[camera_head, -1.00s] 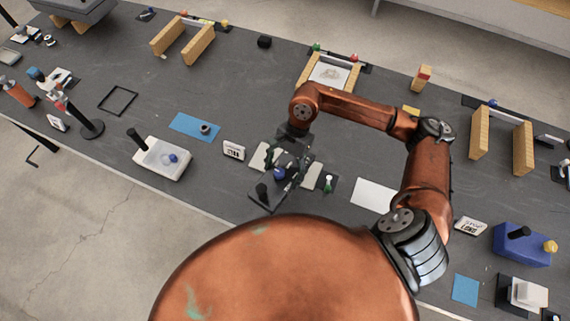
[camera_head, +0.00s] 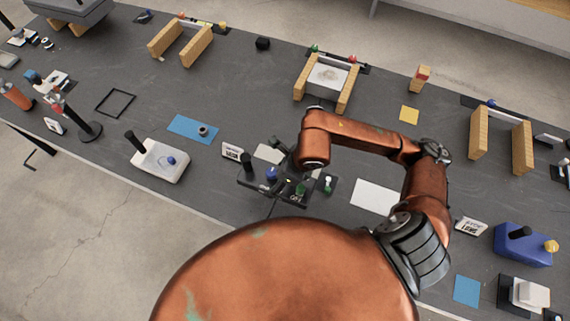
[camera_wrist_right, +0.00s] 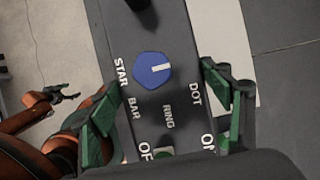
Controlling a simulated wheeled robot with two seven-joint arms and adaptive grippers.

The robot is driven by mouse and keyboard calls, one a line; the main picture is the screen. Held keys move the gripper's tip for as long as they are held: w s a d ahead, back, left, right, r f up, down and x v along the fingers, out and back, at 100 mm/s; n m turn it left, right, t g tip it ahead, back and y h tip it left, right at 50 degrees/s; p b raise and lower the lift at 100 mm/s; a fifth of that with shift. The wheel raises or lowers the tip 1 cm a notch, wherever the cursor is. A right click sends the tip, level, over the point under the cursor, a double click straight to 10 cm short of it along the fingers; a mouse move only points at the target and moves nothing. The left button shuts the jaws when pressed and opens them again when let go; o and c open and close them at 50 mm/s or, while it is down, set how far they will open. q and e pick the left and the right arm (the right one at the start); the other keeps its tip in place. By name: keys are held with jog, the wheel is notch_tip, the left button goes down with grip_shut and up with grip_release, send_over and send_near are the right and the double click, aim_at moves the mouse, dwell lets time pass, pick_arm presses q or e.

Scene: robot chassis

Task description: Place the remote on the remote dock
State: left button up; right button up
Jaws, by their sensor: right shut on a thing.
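The remote is a dark, long box with a blue knob, a black knob and a green button; it shows in the head view (camera_head: 285,185) and fills the middle of the wrist view (camera_wrist_right: 160,105). Its labels read STAR, BAR, RING, DOT. My right gripper (camera_wrist_right: 165,115) is shut on its sides, with green fingers on both edges; in the head view my arm partly hides it. A pale plate (camera_head: 268,153) shows behind the remote and as a white strip in the wrist view (camera_wrist_right: 222,40). I cannot tell if this is the dock. My left gripper (camera_wrist_right: 53,96) appears open and empty.
A small sign (camera_head: 232,151) stands left of the remote, and a small dark stand with a green-white lever (camera_head: 327,184) right of it.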

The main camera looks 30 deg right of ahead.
jog(key=w+d+f, duration=0.2)
jog(key=w, duration=0.1)
jog(key=w+d+f, duration=0.5)
jog(key=w+f, duration=0.1)
jog(key=shift+w+d+f, duration=0.1)
jog(key=shift+w+d, duration=0.1)
jog(key=shift+w, duration=0.05)
jog(key=shift+w+d+f, duration=0.3)
jog(key=shift+w+f, duration=0.15)
jog(key=shift+f, duration=0.2)
notch_tip(320, 180, down, 3)
jog(key=shift+d+f, duration=0.1)
jog(key=o, duration=1.5)
jog(key=shift+c, duration=0.2)
jog(key=v, duration=1.2)
